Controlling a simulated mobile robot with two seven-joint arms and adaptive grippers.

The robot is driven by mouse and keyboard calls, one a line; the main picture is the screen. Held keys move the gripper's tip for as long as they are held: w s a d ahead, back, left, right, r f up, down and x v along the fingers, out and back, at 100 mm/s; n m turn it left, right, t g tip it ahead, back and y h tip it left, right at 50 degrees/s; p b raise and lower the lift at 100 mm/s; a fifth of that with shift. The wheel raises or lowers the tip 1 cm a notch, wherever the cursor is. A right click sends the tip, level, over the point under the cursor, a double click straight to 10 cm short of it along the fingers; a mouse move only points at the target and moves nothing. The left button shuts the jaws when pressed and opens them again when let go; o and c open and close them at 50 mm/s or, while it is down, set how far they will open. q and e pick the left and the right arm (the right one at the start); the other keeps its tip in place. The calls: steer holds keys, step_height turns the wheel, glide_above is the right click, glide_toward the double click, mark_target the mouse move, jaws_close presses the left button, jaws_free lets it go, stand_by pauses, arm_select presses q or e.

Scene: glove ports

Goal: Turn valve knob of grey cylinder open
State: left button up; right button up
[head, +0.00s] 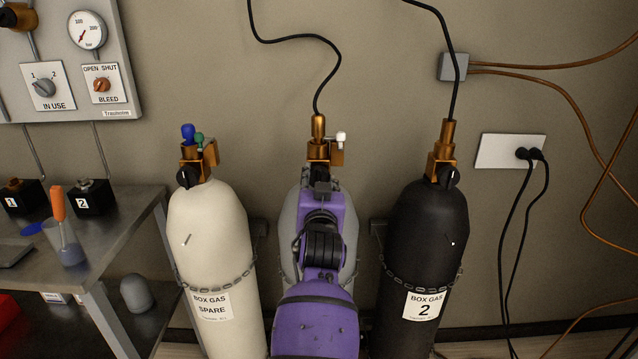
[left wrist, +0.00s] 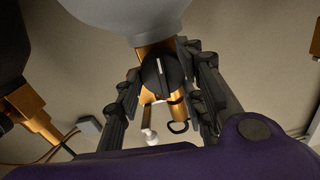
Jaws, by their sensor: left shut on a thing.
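The grey cylinder (head: 287,222) stands in the middle against the wall, mostly hidden behind my purple left arm. Its brass valve (head: 318,150) shows above the arm, with a hose on top. My left gripper (head: 321,186) is at the front of this valve and covers the knob in the head view. In the left wrist view the black valve knob (left wrist: 165,76) with a white line on its face sits between the two fingers of my left gripper (left wrist: 165,88), which is shut on it. The grey cylinder's shoulder (left wrist: 125,15) fills the top there. My right gripper is not in view.
A cream cylinder (head: 215,235) labelled SPARE stands to the left, and a black cylinder (head: 430,225) labelled 2 to the right, both chained. A metal bench (head: 135,225) is at left. A control panel (head: 65,60) hangs on the wall.

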arm_select(q)
steer(key=shift+d+f, duration=0.2)
steer(key=shift+d, duration=0.05)
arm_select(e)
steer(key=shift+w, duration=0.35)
